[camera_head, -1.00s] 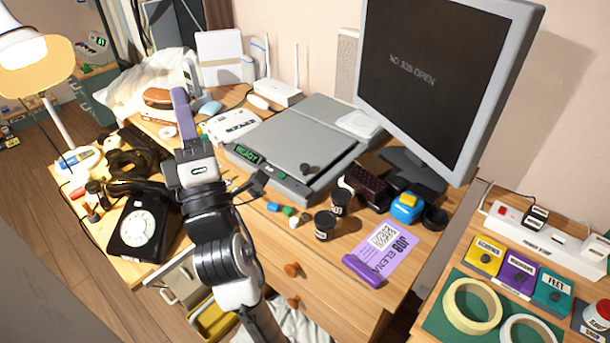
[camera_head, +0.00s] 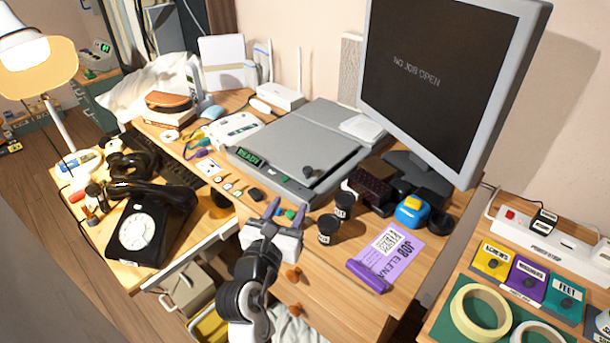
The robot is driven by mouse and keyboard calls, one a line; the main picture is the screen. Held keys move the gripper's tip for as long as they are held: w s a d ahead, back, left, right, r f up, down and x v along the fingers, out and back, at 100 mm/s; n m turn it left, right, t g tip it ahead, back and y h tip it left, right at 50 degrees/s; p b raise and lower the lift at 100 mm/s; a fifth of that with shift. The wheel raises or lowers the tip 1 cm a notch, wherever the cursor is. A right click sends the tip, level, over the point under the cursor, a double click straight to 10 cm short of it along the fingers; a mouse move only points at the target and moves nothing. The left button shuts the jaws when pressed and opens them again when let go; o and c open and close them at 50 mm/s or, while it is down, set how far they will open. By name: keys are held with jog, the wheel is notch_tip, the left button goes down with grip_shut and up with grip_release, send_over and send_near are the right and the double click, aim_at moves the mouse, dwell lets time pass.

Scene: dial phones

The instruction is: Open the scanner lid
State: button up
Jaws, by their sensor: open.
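The grey flatbed scanner (camera_head: 290,165) sits on the wooden desk with its flat lid (camera_head: 305,137) down. A green READY display (camera_head: 249,157) is at its front left, and a small dark knob (camera_head: 308,171) stands near the front edge. My gripper (camera_head: 286,209) is open and empty, in front of the scanner's front edge and apart from it, near small coloured pieces on the desk. My arm comes up from the bottom of the picture.
Two black canisters (camera_head: 328,229) stand right of my gripper, beside a purple job card (camera_head: 391,249). A large monitor (camera_head: 440,80) rises behind the scanner's right side. A white card (camera_head: 360,128) lies at the lid's back right. A black rotary phone (camera_head: 143,230) is at the left.

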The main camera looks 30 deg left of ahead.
aim_at(306, 173)
jog(key=p+x, duration=0.1)
jog(key=x, duration=1)
jog(key=shift+w+a+r, duration=0.1)
jog(key=shift+w+a, duration=0.05)
jog(key=shift+w, duration=0.05)
jog(key=shift+c, duration=0.2)
grip_shut()
